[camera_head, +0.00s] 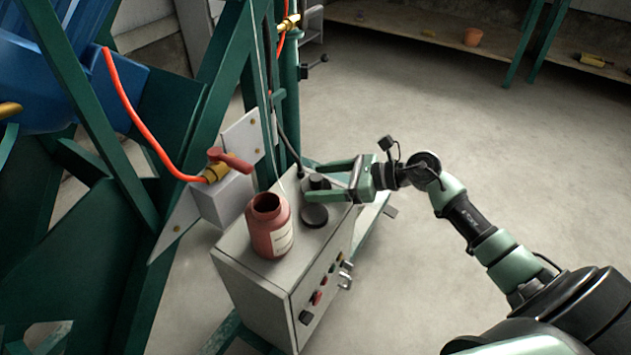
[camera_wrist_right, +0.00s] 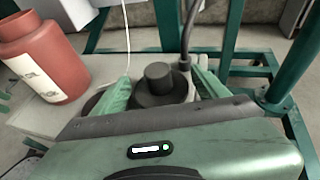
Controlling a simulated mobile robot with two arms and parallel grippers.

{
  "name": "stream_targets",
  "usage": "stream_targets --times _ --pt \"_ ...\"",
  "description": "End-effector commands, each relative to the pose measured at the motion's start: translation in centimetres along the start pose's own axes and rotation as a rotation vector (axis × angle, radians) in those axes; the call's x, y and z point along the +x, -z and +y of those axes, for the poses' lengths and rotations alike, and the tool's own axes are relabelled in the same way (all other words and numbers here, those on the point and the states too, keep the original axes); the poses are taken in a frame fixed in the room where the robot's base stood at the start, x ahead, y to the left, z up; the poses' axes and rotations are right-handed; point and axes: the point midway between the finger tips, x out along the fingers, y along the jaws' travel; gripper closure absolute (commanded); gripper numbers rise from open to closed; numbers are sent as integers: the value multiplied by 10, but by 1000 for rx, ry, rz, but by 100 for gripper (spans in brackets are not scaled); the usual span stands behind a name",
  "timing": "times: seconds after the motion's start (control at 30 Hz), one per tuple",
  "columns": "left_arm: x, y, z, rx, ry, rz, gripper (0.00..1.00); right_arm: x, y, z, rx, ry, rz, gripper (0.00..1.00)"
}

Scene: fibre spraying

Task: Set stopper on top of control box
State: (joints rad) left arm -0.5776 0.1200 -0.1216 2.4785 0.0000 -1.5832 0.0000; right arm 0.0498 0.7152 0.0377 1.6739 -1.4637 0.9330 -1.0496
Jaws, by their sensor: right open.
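The stopper (camera_head: 315,213) is a dark round piece with a wide base and a narrower knob. It rests on top of the grey control box (camera_head: 258,282), near its back right. In the right wrist view the stopper (camera_wrist_right: 159,84) sits between the fingers of my right gripper (camera_wrist_right: 160,88), with a gap on each side. In the head view my right gripper (camera_head: 312,182) is open, its green fingers low over the box top on either side of the stopper's knob. My left gripper is not in view.
An open red bottle (camera_head: 268,228) with a white label stands on the box, left of the stopper. Knobs and buttons line the box's front. A green frame with a red-handled valve (camera_head: 228,160) and an orange hose stands left. The floor at right is clear.

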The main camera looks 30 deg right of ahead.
Motion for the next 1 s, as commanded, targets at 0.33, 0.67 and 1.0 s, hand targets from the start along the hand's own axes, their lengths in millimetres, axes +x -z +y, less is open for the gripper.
stream_targets --times 0.33,0.67,1.0 --pt "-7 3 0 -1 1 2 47 -76 0 1 0 -1 4 26" --pt "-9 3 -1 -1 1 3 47 -102 0 1 -1 -2 1 26" --pt "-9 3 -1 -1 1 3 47 -102 0 0 -1 -2 0 26"
